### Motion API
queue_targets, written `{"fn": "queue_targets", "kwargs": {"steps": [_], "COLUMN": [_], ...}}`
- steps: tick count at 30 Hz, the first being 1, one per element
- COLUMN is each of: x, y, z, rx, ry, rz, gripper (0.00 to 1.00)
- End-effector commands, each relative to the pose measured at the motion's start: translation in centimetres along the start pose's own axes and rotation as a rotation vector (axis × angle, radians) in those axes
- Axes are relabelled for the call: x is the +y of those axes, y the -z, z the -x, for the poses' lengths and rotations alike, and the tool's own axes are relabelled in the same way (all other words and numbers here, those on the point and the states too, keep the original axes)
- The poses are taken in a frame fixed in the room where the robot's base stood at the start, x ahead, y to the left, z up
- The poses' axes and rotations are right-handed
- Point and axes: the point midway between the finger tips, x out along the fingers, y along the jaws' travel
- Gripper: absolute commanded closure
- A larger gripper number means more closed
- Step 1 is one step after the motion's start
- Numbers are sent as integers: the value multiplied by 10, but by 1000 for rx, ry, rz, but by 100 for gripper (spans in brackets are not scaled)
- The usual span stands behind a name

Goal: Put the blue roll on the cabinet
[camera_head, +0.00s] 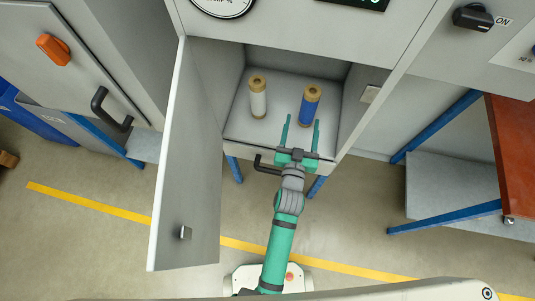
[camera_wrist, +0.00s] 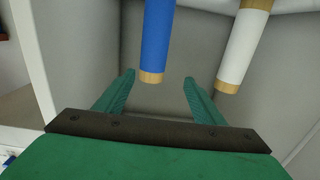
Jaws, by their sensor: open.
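The blue roll (camera_head: 309,106), with tan ends, stands upright on the floor of an open cabinet compartment. It also shows in the wrist view (camera_wrist: 156,40), just beyond the gap between my fingers. My gripper (camera_head: 301,127) is open and empty at the compartment's front, with its two green fingers pointing at the blue roll. The fingers also show in the wrist view (camera_wrist: 158,90). The cabinet (camera_head: 300,27) is grey, with its door (camera_head: 187,170) swung open to the left. Its top is not clearly in view.
A white roll (camera_head: 258,98) stands left of the blue roll in the compartment, and on the right in the wrist view (camera_wrist: 245,42). The compartment walls are close on both sides. A brown-topped table (camera_head: 510,150) with blue legs stands at the right.

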Motion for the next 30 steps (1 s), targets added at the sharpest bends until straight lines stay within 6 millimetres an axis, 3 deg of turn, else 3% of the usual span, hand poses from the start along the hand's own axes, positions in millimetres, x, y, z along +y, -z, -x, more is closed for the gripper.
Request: {"fn": "queue_targets", "kwargs": {"steps": [3, 8, 18, 24, 30], "x": [-16, -33, -50, -51, -51], "y": [-18, -30, -22, -2, 15], "z": [50, 116, 246, 305, 333], "rx": [-35, -74, -152, -192, -210], "ry": [28, 67, 163, 218, 251], "rz": [-1, 2, 18, 30, 39], "gripper": [37, 37, 37, 37, 37]}}
